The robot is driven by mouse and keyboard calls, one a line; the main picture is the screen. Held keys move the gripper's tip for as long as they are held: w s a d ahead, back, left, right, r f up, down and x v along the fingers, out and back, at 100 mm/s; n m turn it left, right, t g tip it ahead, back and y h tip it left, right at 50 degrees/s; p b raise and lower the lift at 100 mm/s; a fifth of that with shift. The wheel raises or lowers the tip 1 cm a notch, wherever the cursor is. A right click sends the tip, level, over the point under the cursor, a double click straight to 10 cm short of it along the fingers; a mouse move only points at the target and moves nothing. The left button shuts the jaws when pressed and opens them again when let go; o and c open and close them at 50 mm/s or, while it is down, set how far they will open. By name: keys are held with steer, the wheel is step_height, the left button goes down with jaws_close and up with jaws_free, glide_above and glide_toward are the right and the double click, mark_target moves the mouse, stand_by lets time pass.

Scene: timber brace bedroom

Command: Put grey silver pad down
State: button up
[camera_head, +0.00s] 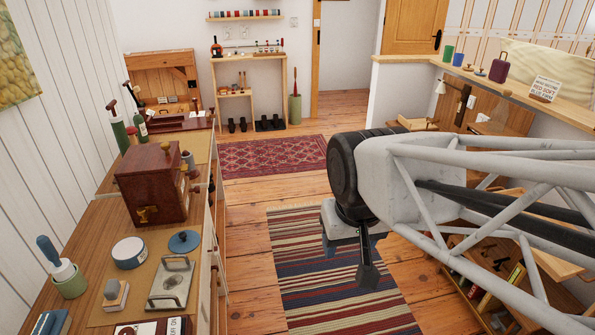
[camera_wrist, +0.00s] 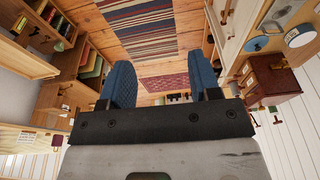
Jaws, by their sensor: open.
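A grey silver pad (camera_head: 171,283), flat and squarish with a bar handle across it, lies on a tan mat (camera_head: 105,314) on the long wooden counter at the left. My gripper (camera_head: 348,258) hangs over the striped rug, to the right of the counter and well apart from the pad. In the wrist view its two blue-padded fingers (camera_wrist: 163,82) are spread, with nothing between them.
Close to the pad are a blue round lid (camera_head: 184,241), a round tin (camera_head: 129,253), a small block (camera_head: 115,295) and a reddish wooden box (camera_head: 152,185). The striped rug (camera_head: 300,250) is clear. Shelves with books (camera_head: 485,290) stand at the right.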

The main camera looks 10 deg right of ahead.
steer(key=s, duration=0.1)
steer(key=s+d, duration=0.1)
steer(key=s, duration=0.1)
steer(key=shift+d+f, duration=0.3)
steer(key=shift+f, duration=0.05)
stand_by(1.2)
steer(key=o, duration=0.8)
steer(key=shift+w, duration=0.15)
